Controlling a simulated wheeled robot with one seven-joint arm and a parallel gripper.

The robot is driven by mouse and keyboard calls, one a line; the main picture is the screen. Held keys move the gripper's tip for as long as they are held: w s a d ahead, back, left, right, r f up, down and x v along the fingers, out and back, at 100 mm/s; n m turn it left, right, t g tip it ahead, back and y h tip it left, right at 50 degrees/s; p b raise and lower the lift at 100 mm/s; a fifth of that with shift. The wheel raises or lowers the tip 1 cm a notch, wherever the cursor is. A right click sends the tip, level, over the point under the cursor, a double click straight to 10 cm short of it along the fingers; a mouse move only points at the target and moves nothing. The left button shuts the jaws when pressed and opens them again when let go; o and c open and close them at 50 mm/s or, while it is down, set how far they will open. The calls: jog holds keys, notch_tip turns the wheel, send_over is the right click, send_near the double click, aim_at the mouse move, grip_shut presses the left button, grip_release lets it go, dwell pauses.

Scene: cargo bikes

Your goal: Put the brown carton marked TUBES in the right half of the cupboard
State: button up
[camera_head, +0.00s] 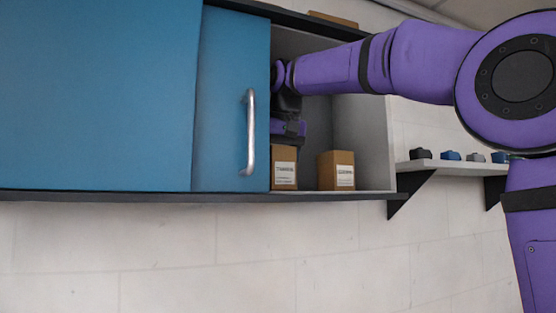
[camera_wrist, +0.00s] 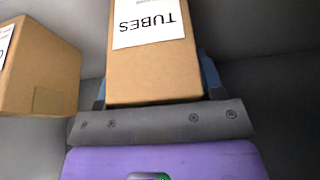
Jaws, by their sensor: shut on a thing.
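The brown carton marked TUBES (camera_wrist: 150,70) is between the fingers of my gripper (camera_wrist: 155,92) in the wrist view; its white label appears upside down there. In the head view my gripper (camera_head: 288,138) reaches into the open right part of the cupboard (camera_head: 372,125). Directly below it is a brown carton with a white label (camera_head: 284,168), close to the cupboard floor and beside the blue door's edge. This fits the held carton, but its label is too small to read there. Whether it touches the floor I cannot tell.
A second brown carton (camera_head: 337,170) stands to the right in the cupboard; it also shows in the wrist view (camera_wrist: 38,70). The blue door (camera_head: 230,100) with a metal handle covers the left. A side shelf (camera_head: 455,168) holds several small items. Another carton (camera_head: 333,19) lies on top.

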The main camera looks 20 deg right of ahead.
jog(key=o, duration=0.8)
jog(key=shift+f, duration=0.1)
jog(key=shift+c, duration=0.2)
jog(key=shift+s+r, duration=0.15)
jog(key=shift+r, duration=0.45)
jog(key=v, duration=0.4)
jog(key=shift+s+r, duration=0.1)
jog(key=s, duration=1.2)
